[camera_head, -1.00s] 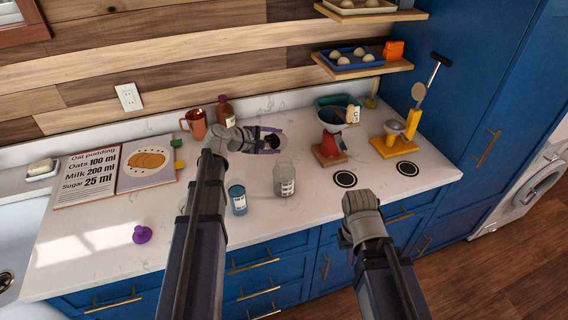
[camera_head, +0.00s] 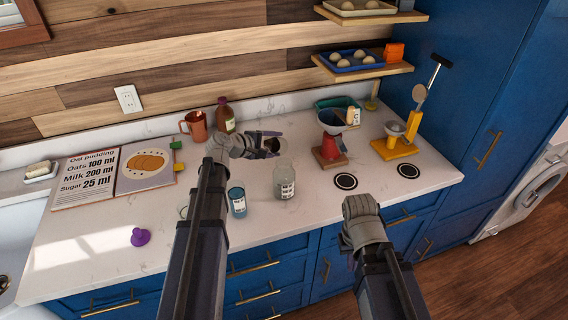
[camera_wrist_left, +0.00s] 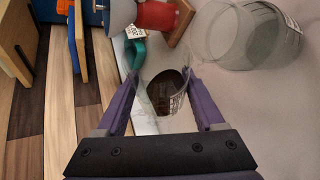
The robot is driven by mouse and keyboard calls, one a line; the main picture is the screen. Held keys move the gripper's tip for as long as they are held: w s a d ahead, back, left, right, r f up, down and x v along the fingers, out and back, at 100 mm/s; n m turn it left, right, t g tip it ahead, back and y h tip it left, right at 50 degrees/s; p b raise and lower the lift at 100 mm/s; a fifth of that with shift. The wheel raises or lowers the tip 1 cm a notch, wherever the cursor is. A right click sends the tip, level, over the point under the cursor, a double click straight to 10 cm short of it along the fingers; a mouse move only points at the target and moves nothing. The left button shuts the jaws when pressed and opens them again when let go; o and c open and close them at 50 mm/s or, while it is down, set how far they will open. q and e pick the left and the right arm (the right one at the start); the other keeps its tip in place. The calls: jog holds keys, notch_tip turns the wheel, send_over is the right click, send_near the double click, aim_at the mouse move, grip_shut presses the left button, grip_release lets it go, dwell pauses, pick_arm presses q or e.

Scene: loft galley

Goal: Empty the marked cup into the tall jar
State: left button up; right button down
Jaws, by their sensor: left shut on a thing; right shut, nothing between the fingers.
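My left gripper (camera_head: 268,145) is shut on a small clear cup (camera_wrist_left: 168,93) with scale marks and dark contents, seen between its purple fingers in the wrist view. In the head view the gripper's fingers partly hide the cup. A clear glass jar (camera_head: 284,182) with a marked label stands upright on the counter, nearer the front than the cup and slightly right. The jar also shows at the top right of the left wrist view (camera_wrist_left: 228,42), apart from the cup. My right gripper (camera_head: 358,207) is shut and empty in front of the counter; its fingertips are hard to make out.
A blue can (camera_head: 237,201) stands left of the jar, close to my left arm. A copper mug (camera_head: 196,126) and brown bottle (camera_head: 225,115) stand behind. A red stand with funnel (camera_head: 330,145) and yellow device (camera_head: 396,146) are right. A purple knob (camera_head: 140,237) lies front left.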

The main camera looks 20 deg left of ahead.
aim_at(280, 141)
pick_arm(q)
jog(key=shift+s+d+r+m+t, duration=0.1)
jog(key=shift+r+m+t, duration=0.1)
jog(key=shift+m+t, duration=0.1)
jog(key=shift+s+d+r+m+t+y, duration=0.3)
jog(key=shift+r+m+t+y, duration=0.1)
jog(key=shift+m, duration=0.1)
dwell(0.9)
jog(key=shift+s+d+r+m+t+y+b, duration=0.2)
jog(key=shift+r+m+t+y+b, duration=0.15)
jog(key=shift+m+t+b, duration=0.25)
dwell(0.8)
jog(key=shift+s+d+r+m+t+b, duration=0.15)
jog(key=shift+r+m+t+b, duration=0.1)
jog(key=shift+m+t, duration=0.2)
jog(key=shift+s+d+r+m+t+b, duration=0.15)
jog(key=shift+r+m+t+b, duration=0.15)
jog(key=shift+m, duration=0.25)
dwell(0.9)
jog(key=shift+s+d+r+m+t+y+b, duration=0.2)
jog(key=shift+s+d+m+t+y+b, duration=0.15)
jog(key=shift+m+t+b, duration=0.35)
dwell(1.2)
jog(key=shift+w+a+r+n+g+p, duration=0.1)
jog(key=shift+w+a+n+g+p, duration=0.35)
jog(key=shift+p, duration=0.45)
jog(key=shift+f+n+g, duration=0.25)
jog(key=shift+g, duration=0.15)
jog(key=shift+f, duration=0.15)
